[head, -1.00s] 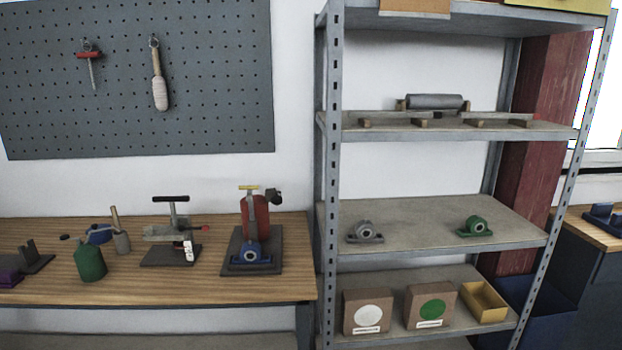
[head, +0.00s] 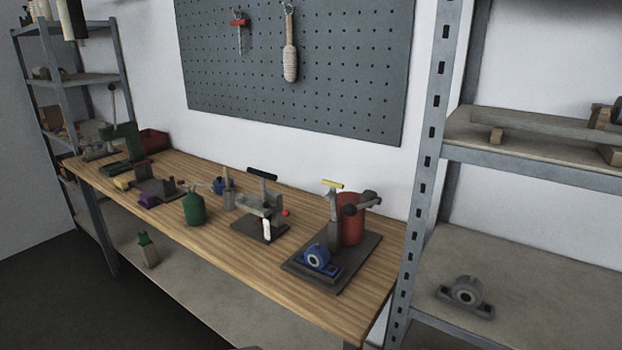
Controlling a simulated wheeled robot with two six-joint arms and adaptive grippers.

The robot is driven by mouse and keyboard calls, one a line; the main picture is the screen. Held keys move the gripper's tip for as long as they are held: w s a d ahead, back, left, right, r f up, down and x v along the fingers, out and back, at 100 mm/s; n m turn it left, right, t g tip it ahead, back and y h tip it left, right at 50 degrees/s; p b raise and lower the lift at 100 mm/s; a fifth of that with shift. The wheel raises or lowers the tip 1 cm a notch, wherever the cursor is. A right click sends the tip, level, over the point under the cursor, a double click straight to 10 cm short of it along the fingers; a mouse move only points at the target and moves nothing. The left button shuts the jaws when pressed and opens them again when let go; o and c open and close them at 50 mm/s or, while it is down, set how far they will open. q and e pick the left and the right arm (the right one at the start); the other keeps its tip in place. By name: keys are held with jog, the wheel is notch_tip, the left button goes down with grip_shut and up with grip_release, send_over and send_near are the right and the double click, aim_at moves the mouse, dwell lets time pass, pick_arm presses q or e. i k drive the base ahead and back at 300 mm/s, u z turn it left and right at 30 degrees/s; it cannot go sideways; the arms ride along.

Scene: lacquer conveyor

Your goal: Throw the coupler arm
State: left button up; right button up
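I cannot tell for sure which part is the coupler arm. A thin upright lever with a dark knob (head: 112,88) rises from a green device (head: 118,140) at the bench's far left end. A fixture with a black T-handle (head: 262,173) and a small red knob (head: 285,212) stands mid-bench. To its right, a red cylinder (head: 351,222) with a yellow-topped handle (head: 333,184) and a blue bearing block (head: 318,258) share a dark base plate. Neither of my grippers is in view.
The wooden bench (head: 225,260) runs along the wall below a pegboard (head: 340,80). A green can (head: 194,208) stands on it. A metal shelf with a grey bearing block (head: 466,292) is at right, another shelf (head: 70,80) at far left. Open floor lies at lower left.

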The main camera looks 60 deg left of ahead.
aim_at(332, 196)
jog(key=u, duration=0.9)
jog(key=i, duration=0.85)
jog(key=u, duration=0.85)
